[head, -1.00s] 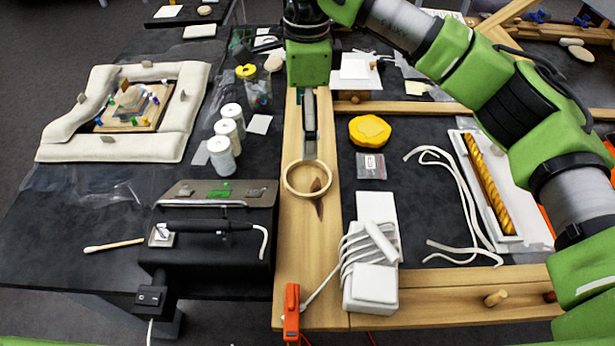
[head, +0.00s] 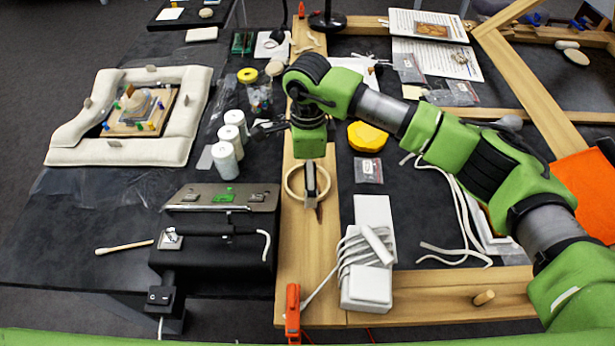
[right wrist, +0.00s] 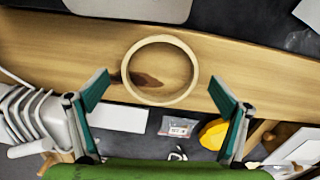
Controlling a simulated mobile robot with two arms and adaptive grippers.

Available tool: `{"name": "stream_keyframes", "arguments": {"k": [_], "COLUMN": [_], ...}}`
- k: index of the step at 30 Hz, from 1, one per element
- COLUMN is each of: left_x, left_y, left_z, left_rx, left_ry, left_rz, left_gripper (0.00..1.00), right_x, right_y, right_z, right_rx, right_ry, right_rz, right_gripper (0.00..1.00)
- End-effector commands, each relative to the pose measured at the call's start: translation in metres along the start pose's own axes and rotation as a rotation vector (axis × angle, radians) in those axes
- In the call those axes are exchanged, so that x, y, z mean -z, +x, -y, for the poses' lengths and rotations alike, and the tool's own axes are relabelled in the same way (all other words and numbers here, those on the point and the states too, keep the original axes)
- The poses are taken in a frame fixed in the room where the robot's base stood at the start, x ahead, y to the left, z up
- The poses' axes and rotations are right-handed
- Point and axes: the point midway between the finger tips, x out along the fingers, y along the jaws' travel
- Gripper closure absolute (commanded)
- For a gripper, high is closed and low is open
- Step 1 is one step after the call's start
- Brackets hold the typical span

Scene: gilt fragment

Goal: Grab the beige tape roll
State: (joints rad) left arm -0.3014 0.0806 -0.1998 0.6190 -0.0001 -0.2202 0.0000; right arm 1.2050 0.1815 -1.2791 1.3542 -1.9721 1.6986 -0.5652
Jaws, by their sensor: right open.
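The beige tape roll (head: 294,181) is a thin ring lying flat on a wooden board (head: 306,255), partly hidden by my gripper in the head view. In the right wrist view the whole roll (right wrist: 160,70) shows on the wood, with a dark knot inside it. My right gripper (head: 311,194) is above the roll, pointing down. In the right wrist view its two fingers (right wrist: 160,97) are wide apart, one on each side of the roll, with nothing between them touching. My left gripper is not in view.
A white cord-wrapped block (head: 367,285) and an orange tool (head: 292,305) are near the board's front end. A black device (head: 215,245) stands left, white jars (head: 229,150) behind it. A yellow lump (head: 367,137) and a small packet (head: 368,171) lie right.

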Motion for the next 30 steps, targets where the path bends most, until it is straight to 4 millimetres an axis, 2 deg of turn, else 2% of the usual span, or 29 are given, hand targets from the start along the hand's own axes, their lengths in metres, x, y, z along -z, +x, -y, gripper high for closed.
{"name": "stream_keyframes", "arguments": {"k": [8, 9, 13, 24, 30], "left_x": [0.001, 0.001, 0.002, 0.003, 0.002], "left_y": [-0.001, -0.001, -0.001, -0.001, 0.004], "left_z": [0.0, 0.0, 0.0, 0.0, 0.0], "left_rx": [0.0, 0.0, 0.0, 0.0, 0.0], "left_ry": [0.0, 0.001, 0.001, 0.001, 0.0], "left_rz": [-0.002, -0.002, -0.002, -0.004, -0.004], "left_gripper": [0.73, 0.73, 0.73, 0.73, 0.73], "right_x": [-0.001, -0.001, -0.001, 0.0, 0.0], "right_y": [0.006, 0.006, 0.005, 0.004, -0.011], "right_z": [0.0, 0.0, 0.0, 0.001, 0.001], "right_rx": [0.002, 0.002, 0.002, 0.002, 0.004], "right_ry": [-0.002, -0.001, -0.001, -0.001, 0.0], "right_rz": [0.001, 0.001, 0.001, 0.001, 0.002], "right_gripper": [0.07, 0.12, 0.45, 0.45, 0.45]}}
